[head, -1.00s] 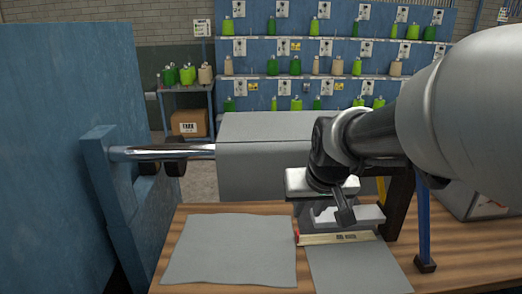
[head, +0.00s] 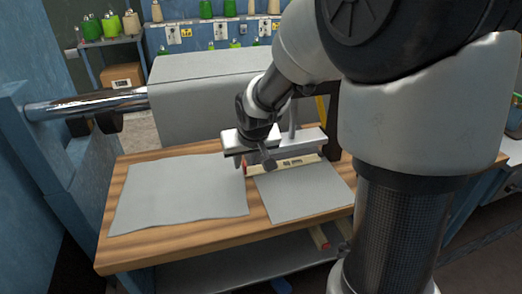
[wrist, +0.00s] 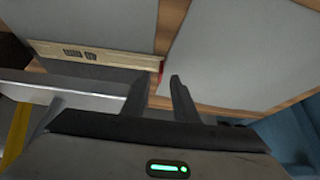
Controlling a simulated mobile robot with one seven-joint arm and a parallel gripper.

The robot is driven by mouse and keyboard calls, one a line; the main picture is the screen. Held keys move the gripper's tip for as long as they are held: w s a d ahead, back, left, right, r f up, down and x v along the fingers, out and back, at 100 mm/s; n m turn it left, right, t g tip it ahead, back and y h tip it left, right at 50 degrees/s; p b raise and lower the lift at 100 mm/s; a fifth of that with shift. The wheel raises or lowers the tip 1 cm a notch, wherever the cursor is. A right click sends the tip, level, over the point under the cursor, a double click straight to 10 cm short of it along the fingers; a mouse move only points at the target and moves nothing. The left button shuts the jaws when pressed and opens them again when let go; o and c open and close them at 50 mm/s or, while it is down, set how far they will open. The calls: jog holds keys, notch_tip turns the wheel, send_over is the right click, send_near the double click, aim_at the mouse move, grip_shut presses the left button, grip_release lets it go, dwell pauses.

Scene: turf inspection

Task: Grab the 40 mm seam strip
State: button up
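The seam strip (head: 288,166) is a narrow cream bar with a dark printed label and a red end. It lies along the back edge of the right grey sheet on the wooden table. In the wrist view the strip (wrist: 85,55) runs across the upper left, its red end near my fingertips. My gripper (wrist: 156,84) has its two dark fingers apart, with nothing held between them. In the head view my gripper (head: 258,163) hangs at the strip's left end, its fingers partly hidden. I cannot tell the remaining height above the strip.
A left grey sheet (head: 180,195) and a right grey sheet (head: 305,192) lie on the wooden table (head: 190,238). A pale grey bar (wrist: 85,91) runs close beside the strip. A large grey box (head: 200,108) and a shiny roller (head: 85,104) stand behind.

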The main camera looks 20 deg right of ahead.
jog(key=shift+x, duration=0.95)
jog(key=shift+c, duration=0.3)
grip_shut()
